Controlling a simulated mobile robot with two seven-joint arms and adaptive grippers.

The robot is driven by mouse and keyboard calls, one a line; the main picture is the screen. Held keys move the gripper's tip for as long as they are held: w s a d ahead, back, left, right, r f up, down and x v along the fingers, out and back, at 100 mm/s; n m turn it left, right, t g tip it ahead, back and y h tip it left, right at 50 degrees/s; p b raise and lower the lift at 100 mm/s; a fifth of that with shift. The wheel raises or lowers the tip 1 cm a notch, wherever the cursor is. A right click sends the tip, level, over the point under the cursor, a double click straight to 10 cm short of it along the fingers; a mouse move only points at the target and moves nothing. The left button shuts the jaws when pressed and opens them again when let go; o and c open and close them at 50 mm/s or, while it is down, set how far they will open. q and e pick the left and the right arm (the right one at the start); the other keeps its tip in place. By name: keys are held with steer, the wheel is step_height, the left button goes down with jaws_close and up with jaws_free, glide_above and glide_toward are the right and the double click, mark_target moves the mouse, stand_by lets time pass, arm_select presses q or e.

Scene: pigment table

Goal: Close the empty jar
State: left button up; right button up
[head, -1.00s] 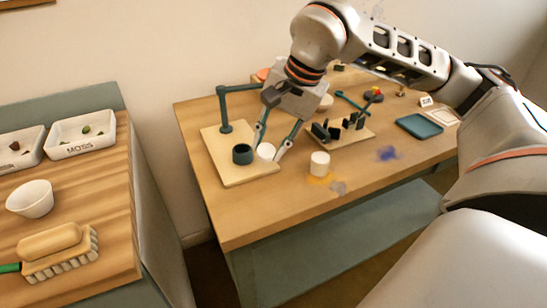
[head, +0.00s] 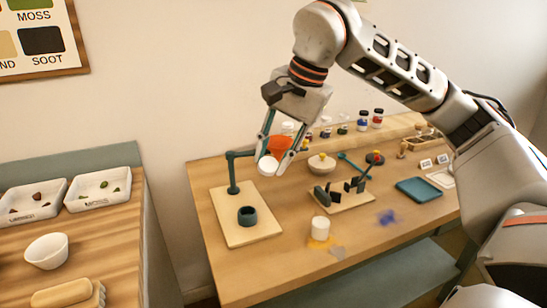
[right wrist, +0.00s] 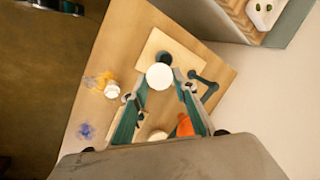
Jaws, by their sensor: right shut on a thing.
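My right gripper (head: 270,163) is shut on a white round piece (head: 268,166) and holds it above the work table, near the teal bracket. In the right wrist view the piece shows as a white disc (right wrist: 159,76) between the fingertips. I cannot tell whether it is a lid or a small jar. A dark teal round holder (head: 247,218) stands on the pale board, apart from the held piece. A white cylindrical jar (head: 320,229) stands upright on the table to the right; its top looks white, and I cannot tell if it is open. My left gripper is not in view.
A teal bracket (head: 233,172) rises from the pale board (head: 228,206). Blue powder (head: 387,217) lies on the table. Several labelled jars stand behind.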

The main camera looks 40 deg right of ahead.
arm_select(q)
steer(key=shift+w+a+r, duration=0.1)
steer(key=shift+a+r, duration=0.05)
arm_select(e)
steer(key=s+a+f+n+g+y, duration=0.1)
steer(key=s+a+f+n+g, duration=0.1)
steer(key=a+f+n, duration=0.6)
steer(key=shift+s+n+y, duration=0.4)
steer(key=shift+s, duration=0.25)
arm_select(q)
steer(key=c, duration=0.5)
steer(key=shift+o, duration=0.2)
arm_select(e)
steer(key=shift+d, duration=0.1)
steer(key=shift+d, duration=0.1)
